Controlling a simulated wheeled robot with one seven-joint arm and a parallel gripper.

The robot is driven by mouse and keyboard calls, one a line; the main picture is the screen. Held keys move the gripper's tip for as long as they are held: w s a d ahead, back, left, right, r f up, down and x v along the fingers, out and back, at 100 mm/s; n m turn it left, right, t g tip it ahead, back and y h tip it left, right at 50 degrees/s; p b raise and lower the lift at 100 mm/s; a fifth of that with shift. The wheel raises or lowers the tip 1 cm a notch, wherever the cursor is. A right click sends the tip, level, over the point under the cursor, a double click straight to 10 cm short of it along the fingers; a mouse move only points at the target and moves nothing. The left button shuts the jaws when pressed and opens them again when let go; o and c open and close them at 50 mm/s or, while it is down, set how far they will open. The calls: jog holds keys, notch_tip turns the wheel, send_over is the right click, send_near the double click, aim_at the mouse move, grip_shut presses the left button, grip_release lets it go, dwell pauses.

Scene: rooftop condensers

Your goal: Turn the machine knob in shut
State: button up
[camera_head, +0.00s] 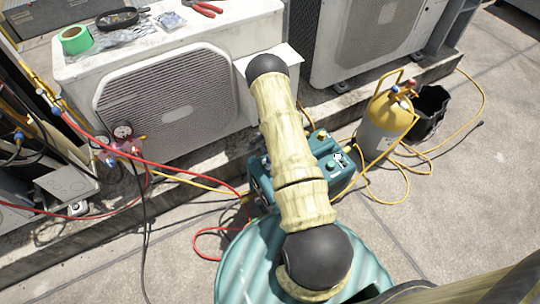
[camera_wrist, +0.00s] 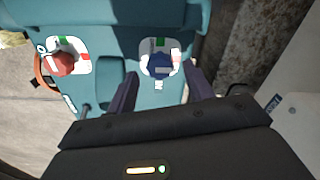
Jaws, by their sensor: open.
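The teal machine (camera_head: 341,178) stands on the ground, partly hidden behind my arm in the head view. In the wrist view its teal panel (camera_wrist: 110,45) fills the upper middle. A blue knob (camera_wrist: 159,65) sits on a white label with green and red marks. A red knob (camera_wrist: 61,63) sits on a similar label to the left. I cannot read which is marked in. My gripper (camera_wrist: 162,82) is open and empty, its dark fingers on either side just below the blue knob. Contact is not visible. In the head view my arm hides the gripper.
A yellow-topped cylinder (camera_head: 384,125) and a black bucket (camera_head: 430,108) stand right of the machine. Red and yellow hoses lie around it. A white condenser (camera_head: 180,95) stands behind, with green tape (camera_head: 76,40) on top. Pale ground at the right is mostly clear.

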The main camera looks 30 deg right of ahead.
notch_tip(320, 180, up, 16)
jog(key=p, duration=0.3)
jog(key=shift+f, duration=0.15)
jog(key=s+a+r+n+t, duration=0.1)
jog(key=s+a+r+n, duration=0.2)
jog(key=r, duration=0.5)
jog(key=s+a+r+n, duration=0.2)
jog(key=a+r+n, duration=0.1)
jog(key=a+r, duration=0.4)
jog(key=s+a+r+n+t, duration=0.1)
jog(key=s+a+r+n, duration=0.25)
jog(key=s+r, duration=0.3)
jog(key=s+a+r+n+t, duration=0.1)
jog(key=s+a+r+n, duration=0.1)
jog(key=s+r+n, duration=0.4)
jog(key=w+p+v, duration=0.2)
jog(key=p+v, duration=1)
jog(key=p, duration=0.1)
jog(key=w+r+p+v, duration=0.1)
jog(key=w+p+v, duration=0.2)
jog(key=p+v, duration=1)
jog(key=shift+a+r+m+p, duration=0.2)
jog(key=shift+r+m+p, duration=0.25)
jog(key=shift+p, duration=0.25)
jog(key=shift+w, duration=0.15)
